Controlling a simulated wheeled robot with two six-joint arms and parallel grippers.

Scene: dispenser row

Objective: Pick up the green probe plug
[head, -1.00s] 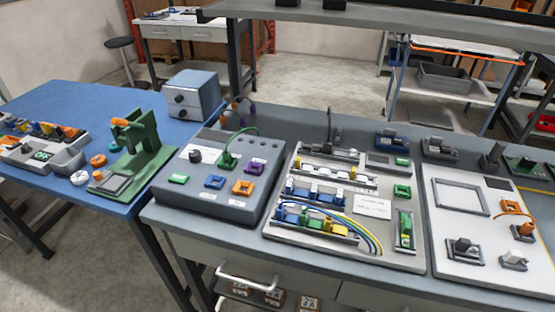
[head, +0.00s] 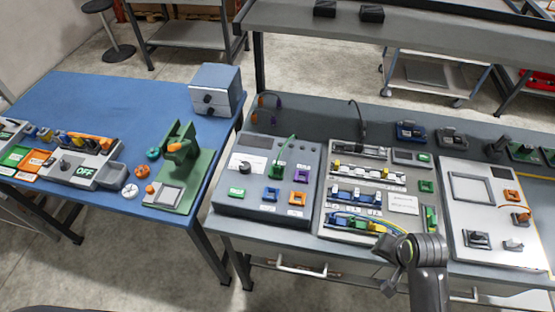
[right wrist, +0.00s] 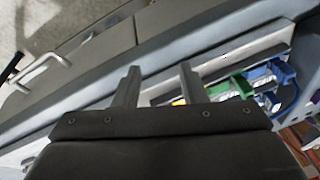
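The green probe plug (head: 276,171) stands upright in the upper middle of the dark grey tester box (head: 228,203) in the head view. A green cable loops up from its top. My right arm comes in at the bottom right of the head view, in front of the wiring panel and well to the right of the plug. In the right wrist view my right gripper (right wrist: 159,68) is open, its two fingers apart with nothing between them. The green probe plug cannot be made out in that view. My left gripper is not in view.
The wiring panel (head: 397,222) with coloured terminal blocks stands right of the tester box. A white panel (head: 470,252) lies further right. On the blue table (head: 95,95) are a green press stand (head: 197,176) and a blue-grey drawer box (head: 228,79). The blue table's back left is clear.

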